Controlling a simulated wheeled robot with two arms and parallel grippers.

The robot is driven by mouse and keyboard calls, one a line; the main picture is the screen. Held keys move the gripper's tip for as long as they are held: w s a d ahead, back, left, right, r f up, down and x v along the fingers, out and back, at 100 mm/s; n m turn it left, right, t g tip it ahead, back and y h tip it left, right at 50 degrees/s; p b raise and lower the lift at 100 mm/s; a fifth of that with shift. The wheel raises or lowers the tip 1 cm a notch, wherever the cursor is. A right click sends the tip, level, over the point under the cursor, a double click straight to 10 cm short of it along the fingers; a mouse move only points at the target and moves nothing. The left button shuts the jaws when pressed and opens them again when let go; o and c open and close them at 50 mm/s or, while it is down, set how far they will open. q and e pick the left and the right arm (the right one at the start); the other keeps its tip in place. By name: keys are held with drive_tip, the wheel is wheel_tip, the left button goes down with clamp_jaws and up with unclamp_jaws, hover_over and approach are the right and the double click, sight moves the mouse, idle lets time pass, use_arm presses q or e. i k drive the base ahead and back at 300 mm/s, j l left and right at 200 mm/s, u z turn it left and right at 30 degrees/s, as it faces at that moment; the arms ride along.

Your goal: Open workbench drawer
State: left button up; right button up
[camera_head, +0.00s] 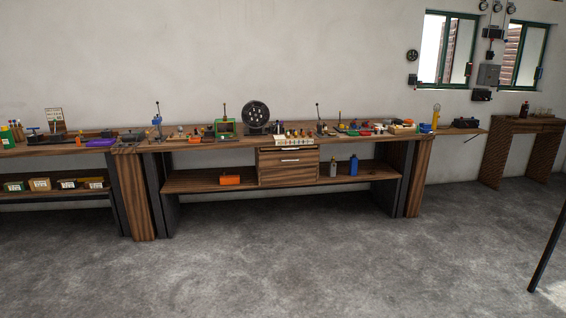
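The long wooden workbench (230,146) stands against the back wall, some way off across the floor. Its drawer unit (288,173) hangs under the middle of the top and has a wooden front. A pale horizontal handle (290,161) shows on the drawer front. A thin dark gap or second handle shows just above, near the bench top; it is too small to tell which. The drawer front looks flush, so the drawer appears shut. Neither of my grippers is in the picture.
Tools and small parts cover the bench top. An orange box (230,180) and two bottles (354,165) stand on the lower shelf. Another bench (62,147) is at left, and a wooden table (525,125) at right. The grey floor (300,265) before the bench is clear.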

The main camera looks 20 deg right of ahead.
sight(308, 157)
drive_tip(key=i+l+z, duration=0.6)
drive_tip(key=i, duration=0.15)
drive_tip(key=i+l+z, duration=0.3)
drive_tip(key=i, duration=0.45)
drive_tip(key=i+j+z, duration=0.1)
drive_tip(key=i+z, duration=0.2)
drive_tip(key=i, duration=1.6)
drive_tip(key=i+u, duration=0.1)
drive_tip(key=i, duration=1.05)
drive_tip(key=i+l+u, duration=0.1)
drive_tip(key=i+u, duration=0.15)
drive_tip(key=i, duration=0.15)
drive_tip(key=i+l+u, duration=0.25)
drive_tip(key=i, duration=0.15)
drive_tip(key=i+l+u, duration=0.25)
drive_tip(key=i, duration=0.15)
drive_tip(key=i+j, duration=0.1)
drive_tip(key=j, duration=0.65)
drive_tip(key=i, duration=0.05)
